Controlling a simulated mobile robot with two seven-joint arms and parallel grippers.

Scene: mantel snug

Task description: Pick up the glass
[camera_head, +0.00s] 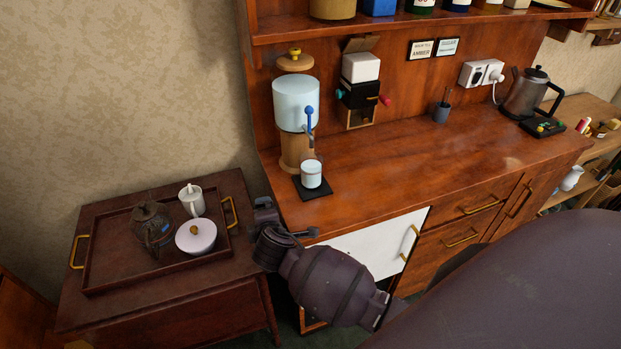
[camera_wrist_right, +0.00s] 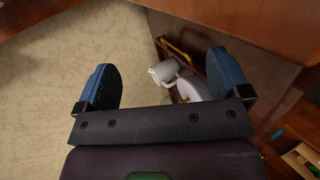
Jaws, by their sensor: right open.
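The glass (camera_head: 311,174) stands upright on a small black mat (camera_head: 314,190) on the wooden counter, below the dispenser's blue tap. It looks pale and seems to hold something light. My right gripper (camera_head: 286,220) is low at the counter's front left corner, below and left of the glass and apart from it. In the right wrist view my right gripper (camera_wrist_right: 163,82) has its two blue-padded fingers spread wide with nothing held between them. The glass does not show in that view. My left gripper is not in view.
A dispenser (camera_head: 296,105) stands just behind the glass. A tray (camera_head: 100,277) on a low side table holds a white mug (camera_head: 191,200), a lidded bowl (camera_head: 196,235) and a dark pot (camera_head: 152,225). The counter (camera_head: 400,165) right of the glass is clear. A kettle (camera_head: 527,93) stands far right.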

